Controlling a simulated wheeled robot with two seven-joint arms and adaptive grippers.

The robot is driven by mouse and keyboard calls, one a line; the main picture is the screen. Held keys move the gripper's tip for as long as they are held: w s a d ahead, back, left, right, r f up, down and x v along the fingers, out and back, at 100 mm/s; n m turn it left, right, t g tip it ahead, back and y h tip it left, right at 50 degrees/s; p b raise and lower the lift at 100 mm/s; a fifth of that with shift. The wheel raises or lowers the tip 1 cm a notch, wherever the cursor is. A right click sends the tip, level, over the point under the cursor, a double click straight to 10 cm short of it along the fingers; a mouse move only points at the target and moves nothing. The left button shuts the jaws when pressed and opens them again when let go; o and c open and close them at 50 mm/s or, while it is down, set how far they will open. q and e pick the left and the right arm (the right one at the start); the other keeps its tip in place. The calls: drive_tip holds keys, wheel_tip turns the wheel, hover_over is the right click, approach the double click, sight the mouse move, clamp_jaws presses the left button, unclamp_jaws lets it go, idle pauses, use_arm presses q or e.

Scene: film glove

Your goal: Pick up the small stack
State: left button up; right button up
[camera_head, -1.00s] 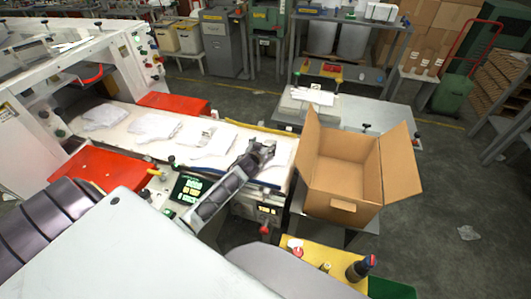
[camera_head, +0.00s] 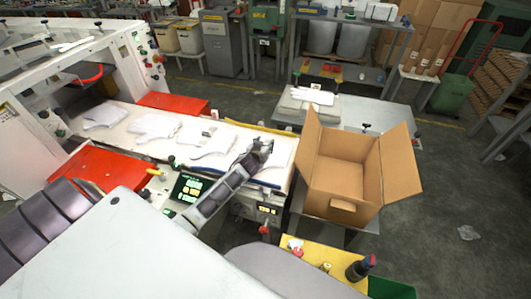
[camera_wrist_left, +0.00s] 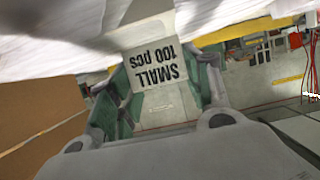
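Flat white piles lie in a row on the white conveyor bed in the head view. The rightmost white stack (camera_head: 279,151) lies at the bed's right end, partly behind my left gripper (camera_head: 265,148). In the left wrist view a white tag (camera_wrist_left: 155,72) reads "SMALL 100 pcs", upside down, at the edge of white film (camera_wrist_left: 55,58). The fingers of my left gripper (camera_wrist_left: 160,85) stand apart on either side of this tag. Whether they touch the film is unclear. My right gripper is in neither view.
An open, empty-looking cardboard box (camera_head: 337,178) stands right of the bed. A grey table (camera_head: 375,118) with a white pile (camera_head: 312,96) is behind it. Red covers (camera_head: 105,168) flank the bed. A yellow tray (camera_head: 315,258) with bottles is in front.

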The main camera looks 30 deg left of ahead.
use_arm(q)
drive_tip(key=c, duration=0.6)
drive_tip(key=shift+r+p, duration=0.3)
drive_tip(key=shift+r, duration=4.75)
